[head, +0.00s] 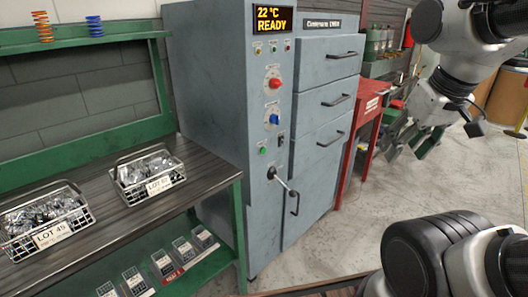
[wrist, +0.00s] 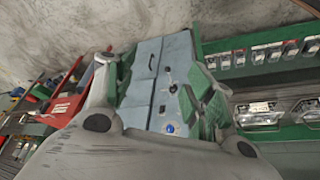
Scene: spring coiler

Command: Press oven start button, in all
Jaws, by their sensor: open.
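The oven (head: 225,120) is a tall blue-grey cabinet in the middle of the head view. Its display (head: 273,19) reads "22 °C READY". Below are small indicators, a red knob (head: 274,84), a blue knob (head: 274,119) and a green button (head: 263,151). The button labels are too small to read. A lever handle (head: 284,182) sits lower on the panel. My gripper (head: 410,140) is open and empty, to the right of the oven and apart from its panel. In the wrist view the oven (wrist: 143,88) shows between the open fingers, with the blue knob (wrist: 170,128).
A dark-topped green bench (head: 100,215) on the left holds two wire baskets, LOT 45 (head: 45,235) and LOT 67 (head: 160,185). Drawers (head: 325,95) with handles adjoin the panel. Bare floor (head: 350,225) lies before the oven.

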